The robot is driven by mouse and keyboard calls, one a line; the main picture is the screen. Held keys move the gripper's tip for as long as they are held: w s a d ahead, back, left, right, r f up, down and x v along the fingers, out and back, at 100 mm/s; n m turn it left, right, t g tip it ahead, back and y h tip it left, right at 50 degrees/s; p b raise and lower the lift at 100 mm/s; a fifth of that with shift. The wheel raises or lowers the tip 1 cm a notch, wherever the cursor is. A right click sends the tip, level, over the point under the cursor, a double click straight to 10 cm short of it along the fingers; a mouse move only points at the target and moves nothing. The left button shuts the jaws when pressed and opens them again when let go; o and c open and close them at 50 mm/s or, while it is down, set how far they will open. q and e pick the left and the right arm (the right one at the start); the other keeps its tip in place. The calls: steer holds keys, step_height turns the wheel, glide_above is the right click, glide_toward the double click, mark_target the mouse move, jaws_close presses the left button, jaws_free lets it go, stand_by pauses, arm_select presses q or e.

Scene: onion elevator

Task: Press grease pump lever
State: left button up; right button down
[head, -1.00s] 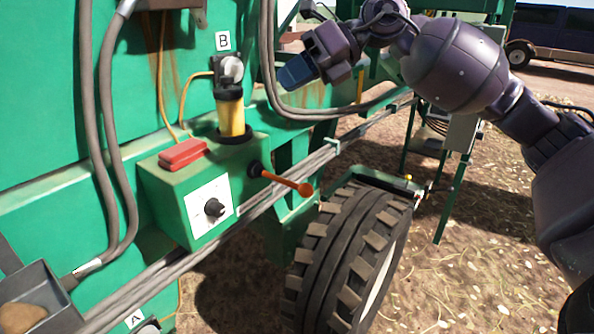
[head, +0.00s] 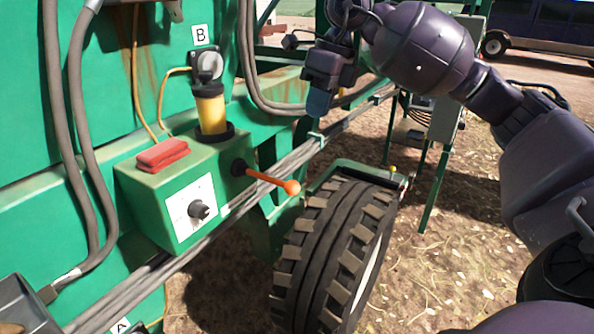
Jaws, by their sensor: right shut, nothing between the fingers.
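The grease pump lever (head: 268,180) is an orange rod with a round knob, sticking out to the right from a black pivot on the side of the green pump box (head: 150,205). My right gripper (head: 319,103) is shut and empty, pointing down. In the picture it is above and to the right of the lever knob, apart from it.
A large black tire (head: 335,250) stands just below and right of the lever. Grey cables (head: 150,275) run along the green machine under the box. Dark hoses (head: 72,150) hang at left. Straw-strewn ground (head: 460,240) is open at right.

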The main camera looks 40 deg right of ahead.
mark_target(294, 181)
steer(key=shift+f, duration=0.1)
steer(key=p+x, duration=0.1)
steer(key=x, duration=1.2)
steer(key=shift+w+f, duration=0.1)
steer(key=shift+f, duration=0.3)
arm_select(q)
steer(key=shift+r, duration=0.6)
